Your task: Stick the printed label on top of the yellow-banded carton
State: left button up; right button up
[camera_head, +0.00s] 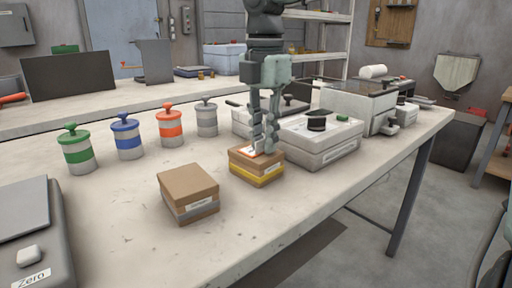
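The yellow-banded carton (257,172) is a small brown box on the near bench, with a yellow stripe round its lower side and a small pale tag on its side. A white and orange label (243,150) shows at the left part of its top, partly hidden by a fingertip. My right gripper (264,150) points straight down with its fingertips at the carton's top. Its fingers stand close together, and I cannot tell whether they grip the label. My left gripper is out of view.
A grey-banded carton (188,193) stands left and nearer. Several canisters, including a green one (78,149), line the back left. A white machine (325,142) stands just right of the carton. A grey scale (30,245) fills the front left. Bare bench lies in front.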

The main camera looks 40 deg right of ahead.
aim_at(264, 139)
jog(key=shift+o, duration=0.5)
jog(key=shift+r, duration=0.1)
jog(key=shift+r, duration=0.25)
notch_tip(264, 139, up, 11)
jog(key=shift+r, duration=0.2)
